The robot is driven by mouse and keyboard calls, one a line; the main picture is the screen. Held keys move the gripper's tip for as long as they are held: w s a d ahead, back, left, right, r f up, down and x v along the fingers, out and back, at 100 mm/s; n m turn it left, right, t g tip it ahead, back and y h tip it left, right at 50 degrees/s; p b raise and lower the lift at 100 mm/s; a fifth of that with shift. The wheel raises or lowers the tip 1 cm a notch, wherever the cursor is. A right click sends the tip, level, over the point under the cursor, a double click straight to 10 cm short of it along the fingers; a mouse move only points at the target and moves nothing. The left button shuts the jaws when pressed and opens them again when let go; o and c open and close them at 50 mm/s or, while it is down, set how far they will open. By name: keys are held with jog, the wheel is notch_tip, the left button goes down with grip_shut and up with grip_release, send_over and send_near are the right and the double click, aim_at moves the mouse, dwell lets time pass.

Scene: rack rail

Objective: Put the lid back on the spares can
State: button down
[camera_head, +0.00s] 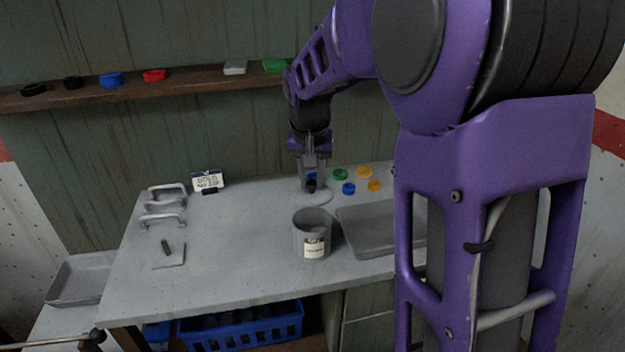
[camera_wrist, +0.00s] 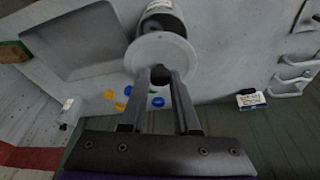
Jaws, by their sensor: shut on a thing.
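The spares can (camera_head: 311,238) is a grey open-topped cylinder with a pale label, standing upright on the grey workbench (camera_head: 235,235). It also shows at the top of the wrist view (camera_wrist: 172,22), with its mouth partly covered from sight by the lid. The lid (camera_wrist: 160,50) is a round pale grey disc with a dark knob in its middle. My gripper (camera_wrist: 160,74) is shut on that knob. In the head view my gripper (camera_head: 311,186) points down behind the can, with the lid (camera_head: 322,197) under it. The lid's exact height above the bench is hard to tell.
A shallow grey tray (camera_head: 372,245) lies close right of the can. Green, blue and yellow rings (camera_head: 340,174) lie behind it. Metal handles (camera_head: 163,207), a small sign (camera_head: 207,180) and a small plate (camera_head: 169,257) are at left. The bench's middle left is clear.

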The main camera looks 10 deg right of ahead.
aim_at(311, 195)
jog(key=shift+f+b, duration=2.35)
jog(key=shift+f, duration=0.85)
jog(key=shift+f, duration=0.15)
jog(key=shift+c, duration=0.5)
grip_release()
jog(key=shift+r+p, duration=2.75)
jog(key=shift+r, duration=0.8)
